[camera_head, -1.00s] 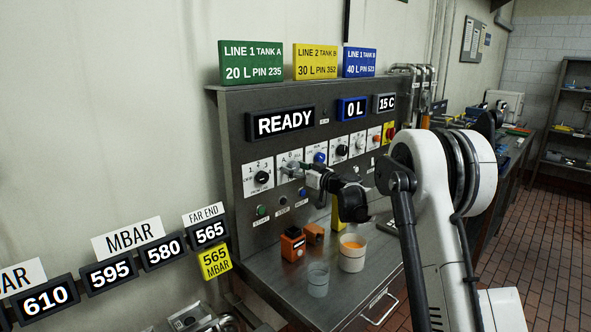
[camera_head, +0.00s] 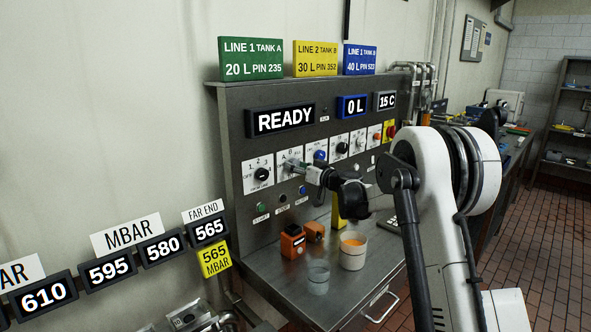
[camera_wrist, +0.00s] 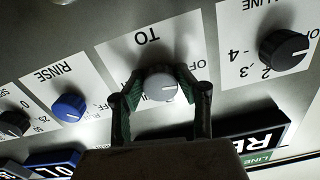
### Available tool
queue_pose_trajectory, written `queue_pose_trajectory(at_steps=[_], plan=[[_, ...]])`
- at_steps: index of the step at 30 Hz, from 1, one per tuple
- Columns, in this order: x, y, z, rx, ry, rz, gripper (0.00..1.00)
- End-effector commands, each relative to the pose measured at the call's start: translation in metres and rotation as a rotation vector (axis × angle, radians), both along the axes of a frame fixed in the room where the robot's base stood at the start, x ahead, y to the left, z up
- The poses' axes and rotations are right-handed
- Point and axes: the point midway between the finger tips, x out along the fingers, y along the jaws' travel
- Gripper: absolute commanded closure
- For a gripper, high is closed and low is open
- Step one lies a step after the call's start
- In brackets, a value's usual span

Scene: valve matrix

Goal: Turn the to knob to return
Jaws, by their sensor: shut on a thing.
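The TO knob (camera_wrist: 160,86) is a light grey knob on a white label plate, seen upside down in the wrist view. My gripper (camera_wrist: 160,98) has its two fingers on either side of this knob and is shut on it. The knob's white pointer line lies roughly level in the wrist view. The plate's position letters are partly covered by the fingers. In the head view my gripper (camera_head: 300,168) reaches the panel at the second plate, and the knob there is mostly hidden.
The black LINE knob (camera_wrist: 284,50) and blue RINSE knob (camera_wrist: 69,107) stand close on either side. The READY display (camera_head: 281,120) is above. Orange blocks (camera_head: 293,241) and cups (camera_head: 352,250) stand on the bench below.

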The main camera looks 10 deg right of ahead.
Motion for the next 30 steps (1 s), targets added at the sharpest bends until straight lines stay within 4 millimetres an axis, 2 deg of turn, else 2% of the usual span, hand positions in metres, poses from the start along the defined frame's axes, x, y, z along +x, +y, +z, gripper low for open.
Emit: queue_pose_trajectory(at_steps=[30], plan=[[-0.0015,0.0022,0.0,0.802,0.506,0.0,0.94]])
